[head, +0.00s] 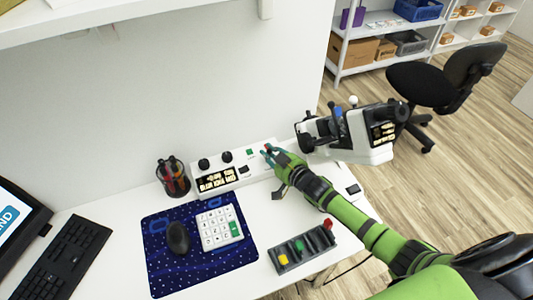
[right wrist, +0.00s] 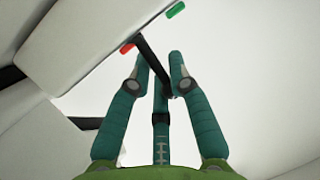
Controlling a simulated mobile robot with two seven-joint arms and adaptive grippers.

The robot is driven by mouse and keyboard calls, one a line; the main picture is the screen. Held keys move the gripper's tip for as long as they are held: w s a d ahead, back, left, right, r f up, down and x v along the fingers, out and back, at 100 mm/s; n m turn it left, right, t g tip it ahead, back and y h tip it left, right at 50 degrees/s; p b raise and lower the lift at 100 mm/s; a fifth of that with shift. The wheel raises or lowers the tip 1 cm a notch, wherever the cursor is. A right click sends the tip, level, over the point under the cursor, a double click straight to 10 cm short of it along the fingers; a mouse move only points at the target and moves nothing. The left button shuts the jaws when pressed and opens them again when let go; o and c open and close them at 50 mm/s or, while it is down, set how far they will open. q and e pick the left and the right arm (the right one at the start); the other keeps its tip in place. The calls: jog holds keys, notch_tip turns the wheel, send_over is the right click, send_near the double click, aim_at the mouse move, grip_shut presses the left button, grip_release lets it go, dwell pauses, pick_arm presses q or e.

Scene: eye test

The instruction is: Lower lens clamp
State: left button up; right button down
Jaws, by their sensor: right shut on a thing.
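My right gripper (head: 269,156) is at the right end of a long white console (head: 235,172) with black knobs, lit displays and a green and a red button. In the right wrist view its teal fingers (right wrist: 160,72) are closed around a thin black lever (right wrist: 152,58). The lever runs out from a white housing edge close to the red button (right wrist: 127,48); the green button (right wrist: 176,10) is farther up. The fingers hide the lever's end. A white and black optical instrument (head: 372,150) stands just right of the gripper. I cannot tell which part is the lens clamp. My left gripper is out of view.
A pen cup (head: 173,178) stands left of the console. A blue mat (head: 165,262) carries a mouse (head: 178,237) and a white keypad (head: 219,227). A dark tray (head: 303,249) with coloured blocks lies near the table's front edge. A keyboard (head: 62,257) is at left.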

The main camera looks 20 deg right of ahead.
jog(key=shift+s+d+f+m+y+b, duration=0.15)
jog(key=shift+d+f+m+y+b, duration=0.15)
jog(key=shift+f+m, duration=0.2)
jog(key=shift+s+d+f+m+y+b, duration=0.1)
jog(key=shift+d+f+m+y+b, duration=0.05)
jog(key=shift+f+m+y+b, duration=0.3)
jog(key=shift+d+m+b, duration=0.3)
jog(key=shift+m+b, duration=0.4)
jog(key=shift+m, duration=0.25)
jog(key=c, duration=1.2)
grip_release()
jog(key=shift+r, duration=0.1)
jog(key=shift+d, duration=0.1)
jog(key=shift+r, duration=0.1)
